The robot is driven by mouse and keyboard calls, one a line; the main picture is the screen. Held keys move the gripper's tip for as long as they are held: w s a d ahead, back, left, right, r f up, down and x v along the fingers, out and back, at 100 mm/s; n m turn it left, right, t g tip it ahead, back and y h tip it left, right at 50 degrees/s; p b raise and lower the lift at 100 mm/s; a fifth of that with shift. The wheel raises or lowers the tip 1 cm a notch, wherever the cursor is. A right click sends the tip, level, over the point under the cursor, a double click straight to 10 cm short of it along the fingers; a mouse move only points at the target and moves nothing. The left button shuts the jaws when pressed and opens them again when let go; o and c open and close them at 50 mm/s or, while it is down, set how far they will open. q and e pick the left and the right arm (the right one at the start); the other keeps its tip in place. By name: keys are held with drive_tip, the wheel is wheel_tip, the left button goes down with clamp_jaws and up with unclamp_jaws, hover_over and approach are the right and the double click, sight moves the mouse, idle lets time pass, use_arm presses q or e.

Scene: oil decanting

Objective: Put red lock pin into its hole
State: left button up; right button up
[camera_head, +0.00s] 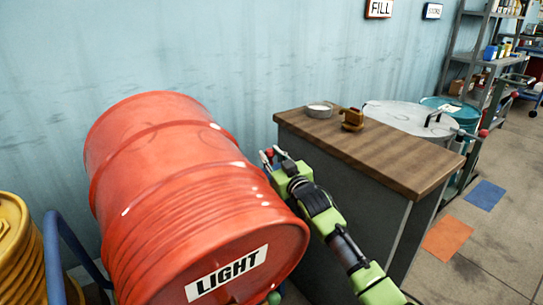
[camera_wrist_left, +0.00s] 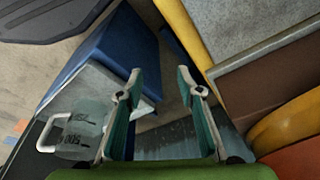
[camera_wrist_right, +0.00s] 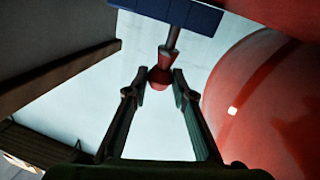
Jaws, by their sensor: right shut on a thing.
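The red lock pin (camera_wrist_right: 160,77) shows in the right wrist view as a red knob between the fingertips of my right gripper (camera_wrist_right: 156,86), which is shut on it. Its shaft points toward a blue bar (camera_wrist_right: 180,12). I cannot tell whether the tip is in a hole, and no hole is visible. In the head view my right gripper (camera_head: 270,157) is beside the right side of the tilted red LIGHT drum (camera_head: 170,160), with a bit of red at its tips. My left gripper (camera_wrist_left: 158,85) is open and empty in the left wrist view.
A wooden-topped bench (camera_head: 385,150) stands right of the drum, holding a small dish (camera_head: 319,110) and a brass piece (camera_head: 352,120). A yellow drum (camera_head: 18,250) and a blue tube (camera_head: 60,260) are at left. A clear jug (camera_wrist_left: 82,138) is below my left gripper.

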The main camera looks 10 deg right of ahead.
use_arm(q)
drive_tip(key=shift+r, duration=0.35)
use_arm(e)
drive_tip(key=shift+f, duration=0.2)
use_arm(q)
drive_tip(key=shift+r, duration=0.3)
use_arm(e)
drive_tip(key=shift+f, duration=0.15)
use_arm(q)
drive_tip(key=shift+r, duration=0.2)
use_arm(e)
drive_tip(key=shift+f, duration=0.1)
use_arm(q)
drive_tip(key=shift+s+r+b, duration=0.1)
drive_tip(key=shift+r+b, duration=0.05)
drive_tip(key=shift+b, duration=0.15)
use_arm(e)
drive_tip(key=shift+f, duration=0.1)
use_arm(q)
drive_tip(key=shift+s+r, duration=0.15)
drive_tip(key=shift+r, duration=0.1)
use_arm(e)
drive_tip(key=shift+f, duration=0.15)
use_arm(q)
drive_tip(key=shift+r, duration=0.15)
